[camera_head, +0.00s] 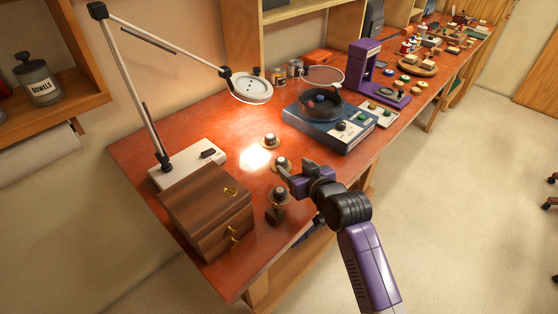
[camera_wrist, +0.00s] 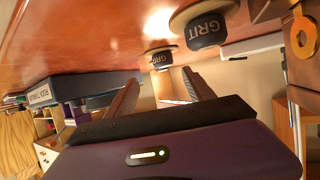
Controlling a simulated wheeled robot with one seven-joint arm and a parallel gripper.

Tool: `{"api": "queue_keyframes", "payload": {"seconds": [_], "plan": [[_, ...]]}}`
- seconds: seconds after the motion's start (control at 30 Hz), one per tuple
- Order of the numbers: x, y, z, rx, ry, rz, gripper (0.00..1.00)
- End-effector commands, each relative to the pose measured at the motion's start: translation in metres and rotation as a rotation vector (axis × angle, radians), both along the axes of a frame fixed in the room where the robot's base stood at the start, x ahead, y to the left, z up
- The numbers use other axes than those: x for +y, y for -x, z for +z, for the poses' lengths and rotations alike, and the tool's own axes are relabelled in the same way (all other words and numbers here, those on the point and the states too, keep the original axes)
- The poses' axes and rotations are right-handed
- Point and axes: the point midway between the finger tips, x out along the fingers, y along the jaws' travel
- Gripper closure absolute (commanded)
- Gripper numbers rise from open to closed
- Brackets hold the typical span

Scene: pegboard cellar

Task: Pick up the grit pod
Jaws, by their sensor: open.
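Small dark grit pods with pale round flanges stand on the orange-red bench. In the head view one is nearest the lamp (camera_head: 270,141), one is just beyond my gripper (camera_head: 281,163), and another dark knob-like piece (camera_head: 278,194) is just below the fingers. My gripper (camera_head: 285,180) is open and empty over the bench's front part. In the wrist view, two pods lettered GRIT show, a larger one (camera_wrist: 206,28) and a smaller one (camera_wrist: 160,60). Both are beyond the open fingers (camera_wrist: 160,76), apart from them.
A wooden box (camera_head: 205,210) with brass fittings stands at the left front. A lamp (camera_head: 249,88) leans over the bench. A blue rock tumbler (camera_head: 335,125) stands to the right, with a purple stand (camera_head: 366,65) behind it.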

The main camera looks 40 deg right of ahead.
Motion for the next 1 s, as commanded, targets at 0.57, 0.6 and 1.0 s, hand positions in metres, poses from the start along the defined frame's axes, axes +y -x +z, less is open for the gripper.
{"api": "queue_keyframes", "payload": {"seconds": [0.57, 0.6, 1.0], "plan": [[-0.012, -0.055, -0.029, -0.002, 0.001, -0.001, 0.38], [-0.013, -0.057, -0.030, -0.002, 0.001, -0.001, 0.38], [-0.014, -0.059, -0.031, -0.003, 0.001, -0.001, 0.62]]}}
